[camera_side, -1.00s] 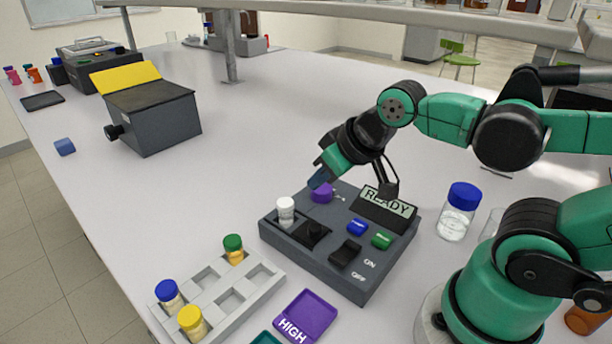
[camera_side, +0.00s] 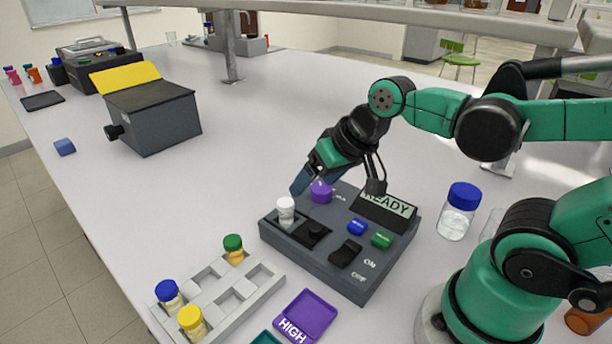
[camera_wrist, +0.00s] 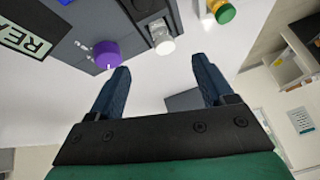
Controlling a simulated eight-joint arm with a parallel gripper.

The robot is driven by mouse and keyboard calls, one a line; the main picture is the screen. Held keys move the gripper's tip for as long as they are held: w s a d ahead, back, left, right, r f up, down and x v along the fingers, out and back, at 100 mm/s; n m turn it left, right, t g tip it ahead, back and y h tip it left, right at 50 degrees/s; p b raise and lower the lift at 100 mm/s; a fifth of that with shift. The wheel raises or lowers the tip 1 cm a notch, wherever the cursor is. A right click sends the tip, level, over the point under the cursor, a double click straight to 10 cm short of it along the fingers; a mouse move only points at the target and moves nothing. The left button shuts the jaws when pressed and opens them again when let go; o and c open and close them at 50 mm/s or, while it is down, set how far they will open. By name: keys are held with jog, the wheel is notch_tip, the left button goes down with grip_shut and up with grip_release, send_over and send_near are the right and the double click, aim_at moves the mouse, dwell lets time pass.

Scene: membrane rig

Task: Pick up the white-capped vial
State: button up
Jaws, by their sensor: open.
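The white-capped vial (camera_side: 286,211) stands upright in the left part of the grey device (camera_side: 330,272). In the wrist view the white-capped vial (camera_wrist: 163,42) shows beyond the fingertips, between their lines. My gripper (camera_side: 298,186) is above and behind the device's far left edge, close to the purple knob (camera_side: 321,192) and apart from the vial. In the wrist view my gripper (camera_wrist: 158,65) has its two blue fingers spread wide with nothing between them.
A grey rack (camera_side: 262,282) with green-, blue- and yellow-capped vials stands front left. A purple HIGH tray (camera_side: 305,310) lies in front of the device. A blue-capped jar (camera_side: 459,210) is at the right.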

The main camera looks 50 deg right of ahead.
aim_at(290, 200)
jog(key=w+f+m+y, duration=0.1)
jog(key=m, duration=0.2)
jog(key=w+f+m+g+y, duration=0.1)
jog(key=m+y, duration=0.1)
jog(key=m, duration=0.2)
jog(key=w+f+m+g+y, duration=0.1)
jog(key=m, duration=0.2)
jog(key=shift+w+d+m+y, duration=0.3)
jog(key=shift+d+m+y, duration=0.1)
jog(key=m+y, duration=0.1)
jog(key=m, duration=0.1)
jog(key=d+f+m+y, duration=0.1)
jog(key=m, duration=0.1)
jog(key=w+m+y, duration=0.1)
jog(key=m+y, duration=0.1)
jog(key=shift+w+d+f+t, duration=0.1)
jog(key=shift+d+f+t, duration=0.2)
jog(key=shift+d+f, duration=0.1)
jog(key=m+y, duration=0.1)
jog(key=d+m, duration=0.1)
jog(key=m+y, duration=0.1)
jog(key=shift+s+d+f+y, duration=0.15)
jog(key=shift+s+f+y, duration=0.15)
jog(key=shift+f, duration=0.1)
jog(key=shift+t, duration=0.3)
jog(key=shift+x, duration=2.8)
grip_shut()
